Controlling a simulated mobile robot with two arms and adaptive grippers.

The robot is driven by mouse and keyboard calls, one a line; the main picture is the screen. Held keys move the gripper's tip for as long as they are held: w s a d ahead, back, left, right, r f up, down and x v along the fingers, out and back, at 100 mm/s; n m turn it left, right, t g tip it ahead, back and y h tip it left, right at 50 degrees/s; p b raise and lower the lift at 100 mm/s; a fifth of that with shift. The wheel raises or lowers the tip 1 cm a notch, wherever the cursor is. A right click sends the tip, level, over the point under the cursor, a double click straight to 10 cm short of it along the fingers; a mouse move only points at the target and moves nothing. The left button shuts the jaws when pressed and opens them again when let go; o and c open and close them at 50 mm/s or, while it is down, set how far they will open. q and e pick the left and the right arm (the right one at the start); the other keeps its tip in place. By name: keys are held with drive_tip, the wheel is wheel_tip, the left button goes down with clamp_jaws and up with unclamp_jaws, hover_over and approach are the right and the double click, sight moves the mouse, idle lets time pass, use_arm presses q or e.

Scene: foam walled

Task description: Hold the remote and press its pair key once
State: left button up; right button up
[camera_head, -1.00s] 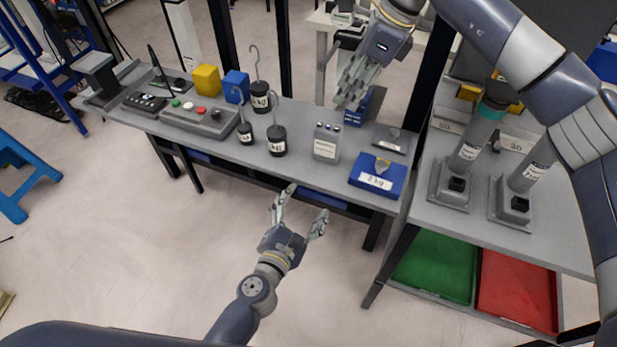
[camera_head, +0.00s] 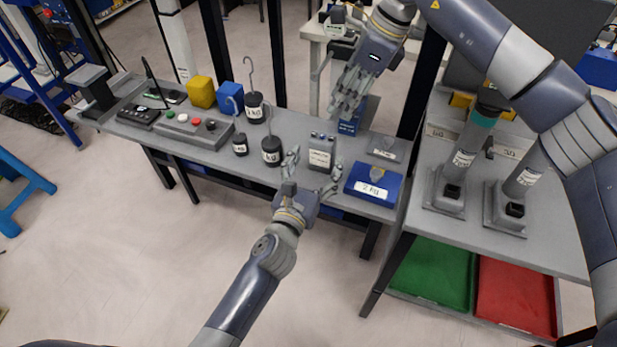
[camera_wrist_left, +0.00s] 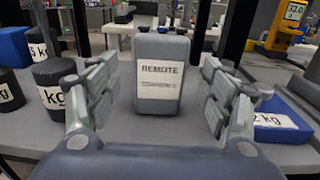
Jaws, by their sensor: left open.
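The remote (camera_head: 321,153) is a grey upright box with a white label and small buttons on top, standing on the grey bench. In the left wrist view the remote (camera_wrist_left: 163,75) stands upright between the two fingers, its "REMOTE" label facing the camera. My left gripper (camera_head: 313,166) is open in front of the remote, a finger towards each side. In the left wrist view my left gripper (camera_wrist_left: 160,92) shows gaps on both sides of the remote. My right gripper (camera_head: 346,103) hangs above and behind the remote, fingers pointing down. Its opening is unclear. The pair key cannot be told apart.
Black weights (camera_head: 271,151) stand close left of the remote. A blue 2 kg block (camera_head: 361,190) lies close right. A button box (camera_head: 185,135) sits further left on the bench (camera_head: 225,160). A side table (camera_head: 455,222) with two cylinder stands is at right.

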sight(319, 155)
use_arm(q)
drive_tip(key=shift+x, duration=1.7)
drive_tip(key=c, duration=1.2)
drive_tip(key=shift+c, duration=0.2)
use_arm(e)
clamp_jaws()
